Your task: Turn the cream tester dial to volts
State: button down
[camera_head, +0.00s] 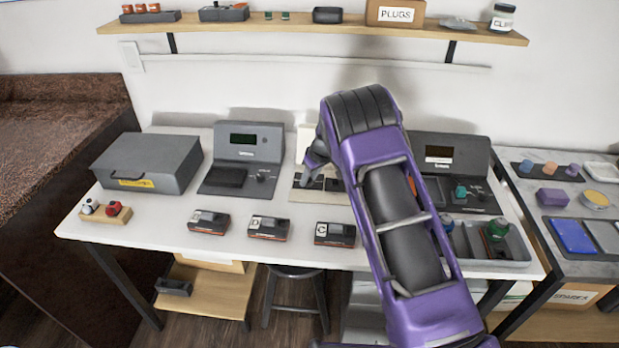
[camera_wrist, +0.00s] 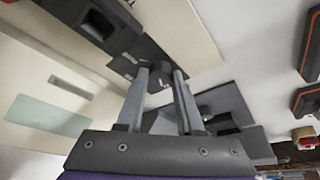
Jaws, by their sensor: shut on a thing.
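The cream tester (camera_head: 304,142) stands at the back middle of the white table, mostly hidden behind my purple arm. In the wrist view its cream body (camera_wrist: 30,75) fills the left, with a pale green screen (camera_wrist: 46,115). Its dial (camera_wrist: 160,75) is a small dark grey knob on a dark panel (camera_wrist: 125,62). My gripper (camera_wrist: 160,71) has its two fingertips on either side of the dial and is shut on it. The gripper (camera_head: 317,172) is low over the tester's front in the head view. The dial's pointer and marks cannot be read.
Dark grey testers stand left (camera_head: 248,145) and right (camera_head: 450,160) of the cream one. A grey case (camera_head: 148,160) is at far left. Several small labelled units (camera_head: 268,227) line the front. A grey tray (camera_head: 510,245) is at front right. A shelf (camera_head: 300,28) runs above.

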jog(key=shift+a+m, duration=0.1)
jog(key=shift+m, duration=0.2)
jog(key=m+h, duration=0.1)
jog(key=m, duration=0.1)
jog(key=m+t+h, duration=0.1)
jog(key=m, duration=0.2)
jog(key=shift+s+a+m, duration=0.1)
jog(key=shift+a+m, duration=0.1)
jog(key=shift+m, duration=0.1)
jog(key=m+h, duration=0.2)
jog(key=m, duration=0.3)
jog(key=shift+a, duration=0.15)
jog(key=shift+m+h, duration=0.3)
jog(key=shift+m, duration=0.1)
jog(key=c, duration=0.5)
grip_release()
jog(key=shift+c, duration=0.2)
jog(key=v, duration=1.7)
jog(key=shift+r+p, duration=0.25)
jog(key=shift+p, duration=0.15)
